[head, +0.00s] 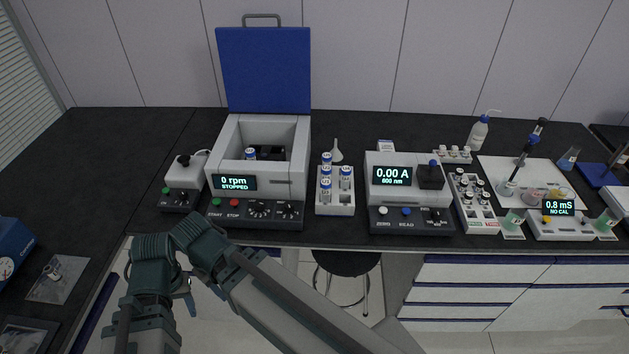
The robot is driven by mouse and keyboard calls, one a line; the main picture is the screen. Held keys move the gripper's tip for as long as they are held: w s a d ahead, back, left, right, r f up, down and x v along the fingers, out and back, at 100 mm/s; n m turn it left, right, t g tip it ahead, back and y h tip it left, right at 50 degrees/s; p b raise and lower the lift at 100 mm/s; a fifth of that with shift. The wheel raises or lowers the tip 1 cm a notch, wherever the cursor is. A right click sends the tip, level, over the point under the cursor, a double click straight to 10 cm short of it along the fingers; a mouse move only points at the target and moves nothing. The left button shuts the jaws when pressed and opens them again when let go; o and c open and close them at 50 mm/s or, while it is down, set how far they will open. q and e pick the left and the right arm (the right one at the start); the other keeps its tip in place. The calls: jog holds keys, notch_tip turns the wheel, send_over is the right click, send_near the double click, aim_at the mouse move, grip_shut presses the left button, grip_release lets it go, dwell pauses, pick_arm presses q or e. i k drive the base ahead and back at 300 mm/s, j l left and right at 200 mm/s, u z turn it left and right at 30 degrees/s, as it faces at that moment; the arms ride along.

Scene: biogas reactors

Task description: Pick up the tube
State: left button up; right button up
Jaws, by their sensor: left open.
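Several blue-and-white capped tubes (326,183) stand upright in a white rack (335,209) at the middle of the bench. One more similar tube (250,153) shows inside the open centrifuge (255,185), whose blue lid (264,70) is raised. Which tube is meant cannot be told. My left gripper (152,318) is low at the lower left, in front of the bench edge, apart from the rack and the centrifuge. It is open, with no tube seen in it; its fingertips are hard to make out. My right gripper is not in view.
A photometer (400,188) reading 0.00 A stands right of the rack, and a funnel (337,151) behind it. A vortex mixer (185,172) stands left of the centrifuge, which reads stopped. Vial racks (472,203) and a conductivity meter (560,222) are farther right. A stool (346,263) stands below.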

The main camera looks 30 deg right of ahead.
aim_at(346, 170)
jog(key=j+z, duration=0.1)
jog(key=z, duration=0.2)
jog(key=j+z, duration=0.1)
jog(key=z, duration=1.85)
jog(key=i+j, duration=0.05)
jog(key=j, duration=0.05)
